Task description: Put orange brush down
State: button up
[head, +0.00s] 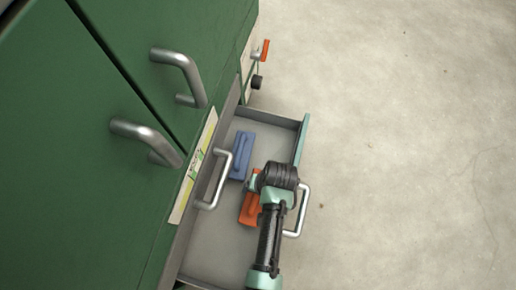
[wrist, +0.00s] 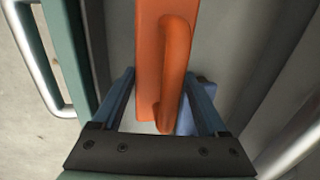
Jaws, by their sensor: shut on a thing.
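The orange brush (head: 249,210) shows over the floor of the open grey drawer (head: 215,245), partly hidden by my arm. In the wrist view the orange brush (wrist: 150,45) lies between the two fingers of my gripper (wrist: 160,78), with its raised handle facing the camera. My gripper is shut on it. I cannot tell whether the brush touches the drawer floor. In the head view my gripper (head: 256,183) is over the drawer, mostly hidden by my wrist.
A blue brush (head: 241,157) lies in the drawer close beyond the orange one. The drawer's front panel (head: 302,140) with a metal handle (head: 301,215) is at the right. The green cabinet (head: 75,170) with protruding handles is at the left. The concrete floor (head: 410,150) is clear.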

notch_tip(320, 180, down, 3)
jog(key=shift+r+b, duration=0.2)
jog(key=shift+b, duration=0.45)
jog(key=shift+r, duration=0.1)
